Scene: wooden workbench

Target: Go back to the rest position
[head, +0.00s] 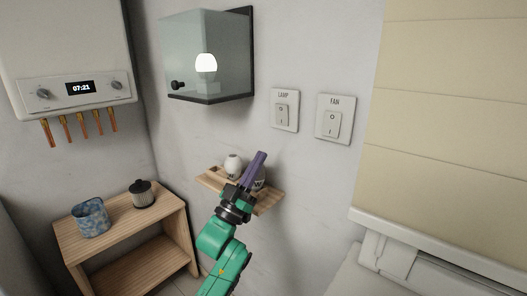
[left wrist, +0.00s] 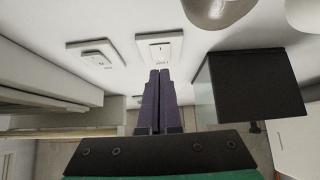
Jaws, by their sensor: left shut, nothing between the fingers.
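My left gripper (head: 260,157) is in front of the wall, its purple fingers together and empty, pointing up in the head view. It overlaps the small wall shelf there. In the left wrist view the closed fingers (left wrist: 156,76) point toward the wall, and the lamp switch (left wrist: 160,47) shows just beyond their tips. In the head view the lamp switch (head: 281,113) and the fan switch (head: 333,122) are on the wall, above and to the right of the gripper. My right gripper is in neither view.
A glass-fronted lamp box (head: 183,62) with a lit bulb (head: 206,66) hangs above. A small wooden wall shelf (head: 268,203) holds a white round object (head: 233,164). A wooden stand (head: 172,213) at left carries a blue mug (head: 92,220) and a dark canister (head: 143,195). A blind (head: 450,130) covers the right.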

